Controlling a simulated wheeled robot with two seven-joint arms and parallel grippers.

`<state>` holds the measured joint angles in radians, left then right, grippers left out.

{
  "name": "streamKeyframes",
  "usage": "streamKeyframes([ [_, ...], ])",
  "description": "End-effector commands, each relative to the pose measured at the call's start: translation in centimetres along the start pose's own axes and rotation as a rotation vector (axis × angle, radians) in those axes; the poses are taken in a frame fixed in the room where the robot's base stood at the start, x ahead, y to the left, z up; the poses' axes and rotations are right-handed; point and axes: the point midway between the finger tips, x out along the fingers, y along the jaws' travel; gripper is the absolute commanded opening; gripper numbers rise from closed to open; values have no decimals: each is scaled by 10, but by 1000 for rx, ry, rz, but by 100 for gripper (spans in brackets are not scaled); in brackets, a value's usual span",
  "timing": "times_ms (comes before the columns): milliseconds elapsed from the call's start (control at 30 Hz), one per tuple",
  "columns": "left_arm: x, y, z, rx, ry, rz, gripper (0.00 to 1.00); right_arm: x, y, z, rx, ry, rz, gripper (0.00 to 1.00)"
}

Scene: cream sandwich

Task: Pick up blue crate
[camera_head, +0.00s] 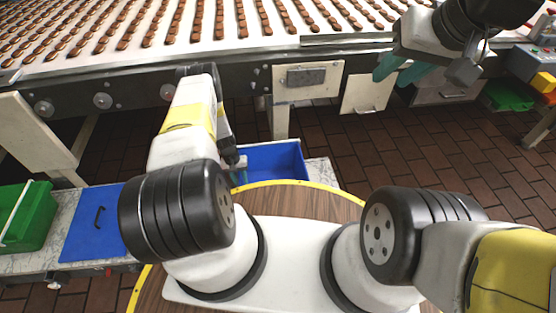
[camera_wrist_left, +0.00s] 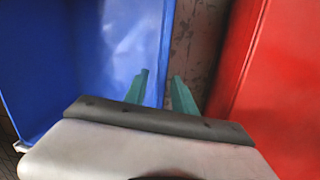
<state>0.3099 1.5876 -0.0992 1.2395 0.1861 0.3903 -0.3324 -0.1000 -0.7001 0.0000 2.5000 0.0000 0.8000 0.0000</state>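The blue crate (camera_head: 275,160) stands on the low counter just right of my left forearm in the head view. In the left wrist view the blue crate (camera_wrist_left: 90,50) fills the left side, its inside showing as bare blue. My left gripper (camera_wrist_left: 160,85) is open, with teal fingers apart. One finger overlaps the inside of the crate and the other lies over the strip outside it, with the crate's side wall between them in the picture. Contact cannot be told. In the head view my left gripper (camera_head: 238,172) is mostly hidden by the arm. My right gripper (camera_head: 400,72) appears open and empty.
A red crate (camera_wrist_left: 270,70) stands close to the right in the left wrist view. A green crate (camera_head: 25,215) and a blue panel with a black handle (camera_head: 85,235) lie at the left. A conveyor (camera_head: 250,55) with rows of biscuits runs across the back.

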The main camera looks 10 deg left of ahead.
Motion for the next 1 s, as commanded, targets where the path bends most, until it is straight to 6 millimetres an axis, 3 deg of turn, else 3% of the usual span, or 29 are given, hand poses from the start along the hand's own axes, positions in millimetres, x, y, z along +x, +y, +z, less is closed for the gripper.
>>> streamKeyframes([
  [167,24,0,0,0,0,-1,32,0,0,0,0,0,0,33],
  [433,28,0,0,0,1,-1,32,0,0,0,0,0,0,33],
  [467,28,0,0,0,1,-1,30,0,0,0,0,0,0,33],
  [600,28,0,0,0,1,-1,2,0,0,0,0,0,0,33],
  [633,28,0,-1,0,1,-1,0,0,0,0,0,0,0,33],
  [1000,27,1,-1,1,1,0,0,0,0,0,0,0,0,33],
])
